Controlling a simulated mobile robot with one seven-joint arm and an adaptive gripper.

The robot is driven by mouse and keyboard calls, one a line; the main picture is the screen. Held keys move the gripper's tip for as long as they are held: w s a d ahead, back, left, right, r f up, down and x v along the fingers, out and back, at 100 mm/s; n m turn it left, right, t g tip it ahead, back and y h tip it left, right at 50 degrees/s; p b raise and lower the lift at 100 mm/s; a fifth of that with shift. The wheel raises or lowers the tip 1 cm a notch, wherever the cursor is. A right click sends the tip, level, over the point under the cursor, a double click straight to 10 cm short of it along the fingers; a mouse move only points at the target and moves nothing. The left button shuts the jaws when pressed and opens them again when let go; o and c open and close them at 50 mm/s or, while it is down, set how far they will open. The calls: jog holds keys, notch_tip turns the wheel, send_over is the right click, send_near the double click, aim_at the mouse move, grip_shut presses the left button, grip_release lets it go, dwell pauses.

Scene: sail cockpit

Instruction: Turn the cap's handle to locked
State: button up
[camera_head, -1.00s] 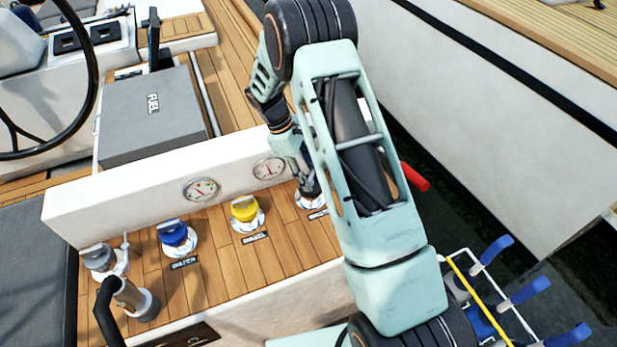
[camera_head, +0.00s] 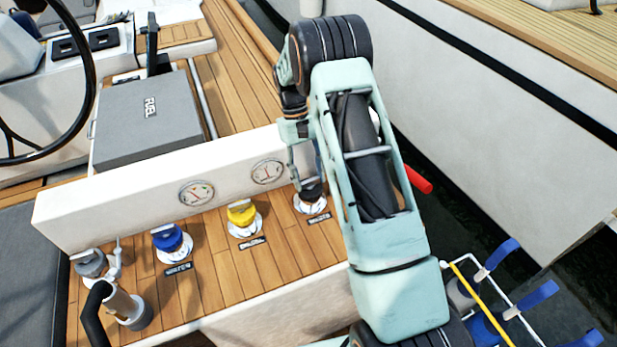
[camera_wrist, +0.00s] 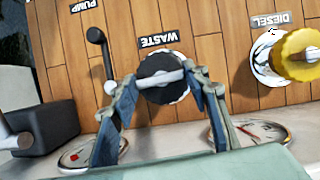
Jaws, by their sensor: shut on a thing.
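The black waste cap (camera_wrist: 160,66) sits in its white deck ring, with a WASTE label (camera_wrist: 159,39) beside it. A light grey bar handle (camera_wrist: 160,80) crosses the cap's top. My gripper (camera_wrist: 162,83) has its two blue-grey fingers at opposite ends of the handle and is shut on it. In the head view the dark cap (camera_head: 311,191) shows below my wrist, at the right end of the row of caps. My arm partly hides the fingers there. I cannot tell whether the handle's angle is at a lock mark.
A yellow diesel cap (camera_head: 241,213) and a blue water cap (camera_head: 168,239) stand to the left. A white wall with gauges (camera_head: 196,193) rises behind the caps. In the wrist view a black-knobbed lever (camera_wrist: 101,60) stands close to my left finger.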

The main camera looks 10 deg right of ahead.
jog(key=shift+m, duration=0.5)
jog(key=o, duration=1.2)
jog(key=shift+c, duration=0.2)
jog(key=d+v, duration=0.1)
jog(key=v, duration=1.1)
jog(key=shift+a, duration=0.25)
